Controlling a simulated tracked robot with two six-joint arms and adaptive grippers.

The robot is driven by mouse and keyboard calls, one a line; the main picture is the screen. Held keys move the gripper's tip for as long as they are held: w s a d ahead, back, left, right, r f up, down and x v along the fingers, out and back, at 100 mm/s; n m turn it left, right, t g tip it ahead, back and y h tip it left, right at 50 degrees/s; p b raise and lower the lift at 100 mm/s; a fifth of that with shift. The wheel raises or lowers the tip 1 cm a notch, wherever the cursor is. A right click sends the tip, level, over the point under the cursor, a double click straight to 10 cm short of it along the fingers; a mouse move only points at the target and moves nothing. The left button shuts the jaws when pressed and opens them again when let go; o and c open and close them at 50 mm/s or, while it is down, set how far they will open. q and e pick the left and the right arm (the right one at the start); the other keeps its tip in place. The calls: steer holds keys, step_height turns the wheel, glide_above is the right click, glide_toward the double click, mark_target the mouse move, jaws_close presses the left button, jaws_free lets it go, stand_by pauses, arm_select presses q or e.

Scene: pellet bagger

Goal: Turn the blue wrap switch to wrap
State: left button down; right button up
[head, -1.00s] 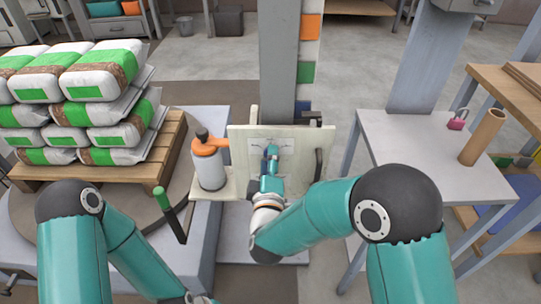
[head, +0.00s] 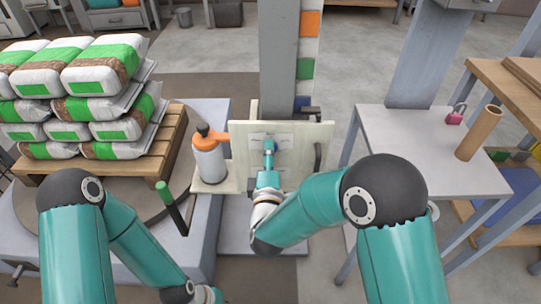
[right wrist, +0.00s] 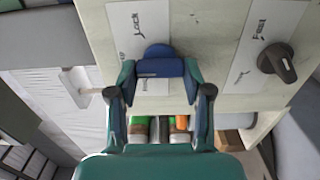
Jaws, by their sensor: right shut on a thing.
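The blue wrap switch (right wrist: 158,66) shows in the right wrist view, on a pale panel plate with the word "Lock" beside it and other letters partly hidden. My right gripper (right wrist: 158,84) is shut on the switch, one finger on each side. In the head view my right gripper (head: 268,150) is at the upright pale control panel (head: 305,145) and hides the switch. Which label the switch points to I cannot tell. My left arm shows at the lower left of the head view, its gripper outside the frame.
A black knob (right wrist: 277,62) sits on the "Fast" plate to the right. An orange-topped bottle (head: 209,160) stands left of the panel, near a green-topped lever (head: 165,198). Stacked bags (head: 85,95) lie on a pallet at left. A grey table (head: 430,150) stands at right.

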steer(key=o, duration=1.1)
steer(key=shift+a+f, duration=0.2)
steer(key=shift+f, duration=0.05)
steer(key=shift+o, duration=0.3)
steer(key=shift+d+r, duration=0.1)
steer(key=s, duration=0.7)
steer(key=shift+s, duration=0.3)
